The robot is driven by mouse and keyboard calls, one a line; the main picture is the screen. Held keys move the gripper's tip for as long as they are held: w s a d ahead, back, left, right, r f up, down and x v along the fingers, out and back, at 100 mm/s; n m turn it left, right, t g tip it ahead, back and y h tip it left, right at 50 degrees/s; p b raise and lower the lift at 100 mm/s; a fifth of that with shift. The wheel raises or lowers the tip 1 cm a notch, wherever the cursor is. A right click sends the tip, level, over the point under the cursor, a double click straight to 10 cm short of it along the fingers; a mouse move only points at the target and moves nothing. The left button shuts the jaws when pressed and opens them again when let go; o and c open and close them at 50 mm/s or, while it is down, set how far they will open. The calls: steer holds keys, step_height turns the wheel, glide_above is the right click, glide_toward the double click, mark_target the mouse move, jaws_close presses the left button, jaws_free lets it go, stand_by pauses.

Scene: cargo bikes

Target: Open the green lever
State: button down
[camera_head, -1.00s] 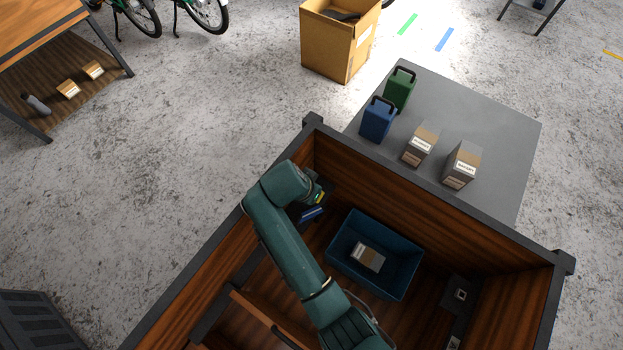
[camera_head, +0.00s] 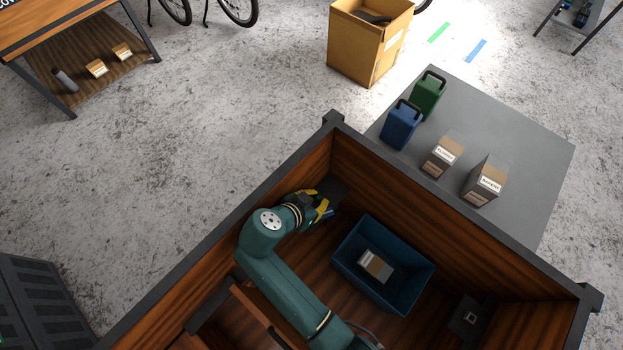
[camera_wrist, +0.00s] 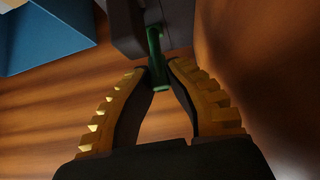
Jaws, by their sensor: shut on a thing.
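The green lever (camera_wrist: 155,58) shows in the wrist view as a narrow bar sticking out from a dark grey housing (camera_wrist: 125,25). My gripper (camera_wrist: 160,74) has its yellow-and-black fingertips closed in on the lever's lower end, one on each side. In the head view my gripper (camera_head: 322,210) is inside the wooden cargo box, at its left corner, beside a dark block (camera_head: 333,187). The green lever cannot be made out in the head view.
A blue bin (camera_head: 410,298) holding a small carton (camera_head: 375,266) stands right of my gripper. The wooden box walls (camera_head: 440,195) enclose the space. Another dark fixture (camera_head: 469,317) sits at the right wall. Canisters and cartons stand on a grey surface (camera_head: 530,150) outside.

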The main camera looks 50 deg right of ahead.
steer(key=c, duration=1)
jaws_free()
steer(key=v, duration=1.2)
